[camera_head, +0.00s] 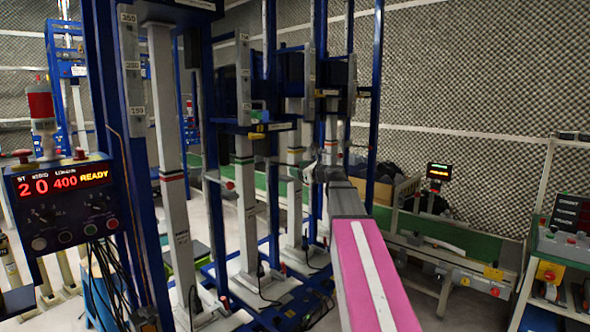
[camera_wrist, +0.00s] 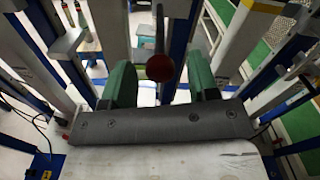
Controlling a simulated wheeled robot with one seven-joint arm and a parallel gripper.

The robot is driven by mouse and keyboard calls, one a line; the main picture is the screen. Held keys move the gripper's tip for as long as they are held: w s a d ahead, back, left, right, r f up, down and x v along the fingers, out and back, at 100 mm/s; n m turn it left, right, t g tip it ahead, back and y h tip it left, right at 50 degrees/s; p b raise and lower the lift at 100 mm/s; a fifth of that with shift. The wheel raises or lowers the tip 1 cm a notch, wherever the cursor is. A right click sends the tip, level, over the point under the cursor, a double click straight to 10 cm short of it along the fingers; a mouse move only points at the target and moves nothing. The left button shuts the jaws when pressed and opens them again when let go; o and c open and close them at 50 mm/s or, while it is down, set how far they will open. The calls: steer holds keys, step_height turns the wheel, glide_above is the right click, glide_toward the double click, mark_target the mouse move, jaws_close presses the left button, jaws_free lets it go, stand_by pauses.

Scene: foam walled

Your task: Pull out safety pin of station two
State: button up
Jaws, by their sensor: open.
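In the wrist view, my gripper (camera_wrist: 160,85) is open, with its two green fingers apart. A round dark-red knob (camera_wrist: 159,68) on a dark rod shows in the gap between the fingers. I cannot tell whether it is the safety pin of station two, or how far it is from the fingertips. In the head view, my gripper (camera_head: 314,172) is beside the columns of the test stations, small and partly hidden by my arm. A small red knob (camera_head: 229,184) shows on a nearer column. I see no readable label for station two.
Blue upright frames and grey columns (camera_head: 246,205) stand close around my gripper. A control box (camera_head: 62,200) at the left reads "20 400 READY". A green conveyor (camera_head: 450,237) and a shelf rack (camera_head: 565,235) stand at the right. Cables lie on the floor.

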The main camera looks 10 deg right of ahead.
steer(key=v, duration=0.8)
steer(key=shift+s+f, duration=0.1)
steer(key=s+a+f+n+g+h, duration=0.1)
steer(key=s+a+f+n+g, duration=0.25)
steer(key=f, duration=0.55)
steer(key=s+a+f+n+g+h, duration=0.25)
steer(key=f+n, duration=0.25)
steer(key=f, duration=0.4)
steer(key=s+a+f+n+g, duration=0.2)
steer(key=a+f+n, duration=0.2)
steer(key=f, duration=0.5)
steer(key=s+f+n+g+h, duration=0.6)
steer(key=s+f+n, duration=0.7)
steer(key=f, duration=0.6)
steer(key=shift+s+g+h, duration=0.3)
steer(key=shift+s+h, duration=0.25)
steer(key=shift+s, duration=0.75)
steer(key=shift+d, duration=0.1)
